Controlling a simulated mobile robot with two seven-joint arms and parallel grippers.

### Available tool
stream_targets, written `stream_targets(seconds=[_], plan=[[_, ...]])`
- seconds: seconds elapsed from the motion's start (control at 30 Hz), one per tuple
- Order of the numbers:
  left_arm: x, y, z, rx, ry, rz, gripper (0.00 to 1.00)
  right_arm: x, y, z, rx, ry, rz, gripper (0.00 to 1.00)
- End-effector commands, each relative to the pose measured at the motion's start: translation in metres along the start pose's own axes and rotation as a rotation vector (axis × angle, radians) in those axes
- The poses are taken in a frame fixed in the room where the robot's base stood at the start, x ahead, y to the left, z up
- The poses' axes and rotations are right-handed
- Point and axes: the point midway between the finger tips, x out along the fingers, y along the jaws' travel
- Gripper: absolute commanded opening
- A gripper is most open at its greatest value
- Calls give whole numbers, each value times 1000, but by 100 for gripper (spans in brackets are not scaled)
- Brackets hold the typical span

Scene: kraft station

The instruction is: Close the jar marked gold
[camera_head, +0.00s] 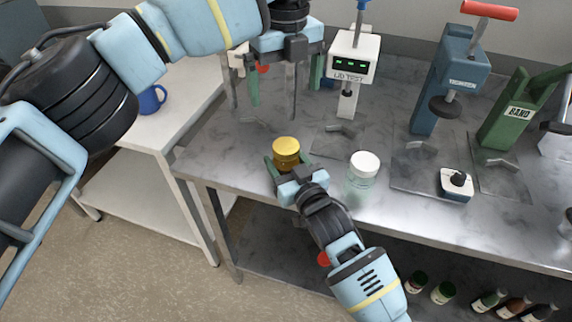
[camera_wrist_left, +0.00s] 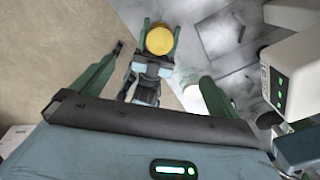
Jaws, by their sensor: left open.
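The jar with the gold lid (camera_head: 286,147) stands near the front left edge of the steel table. My right gripper (camera_head: 287,166) has its green fingers on both sides of the jar, low down, and appears shut on it. The gold lid (camera_wrist_left: 160,39) shows from above in the left wrist view, between the right gripper's fingers. The lid sits on top of the jar; how tightly cannot be seen. My left gripper (camera_head: 272,98) is open and empty, above and behind the jar. Its fingers (camera_wrist_left: 155,85) are spread wide in the left wrist view.
A glass jar with a white lid (camera_head: 364,164) stands right of the gold one. A lab test device (camera_head: 354,58), a blue press (camera_head: 450,75) and a green band device (camera_head: 515,112) stand behind. A blue mug (camera_head: 151,99) is on the left side table.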

Motion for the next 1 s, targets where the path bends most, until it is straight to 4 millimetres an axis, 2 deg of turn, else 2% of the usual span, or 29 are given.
stream_targets(seconds=[0.03,0.2,0.6,0.63,0.8,1.0], plan=[[-8,0,0,0,-1,-2,100,0,0,0,0,-1,0,0],[-25,0,0,0,-1,0,100,0,0,0,0,0,0,0],[-30,0,0,1,1,1,100,0,0,0,1,0,0,0],[-30,0,0,1,1,1,100,0,0,0,0,0,0,61],[-30,0,0,0,1,1,100,0,0,0,0,0,0,83],[-30,0,0,0,1,1,100,0,0,0,0,0,0,83]])
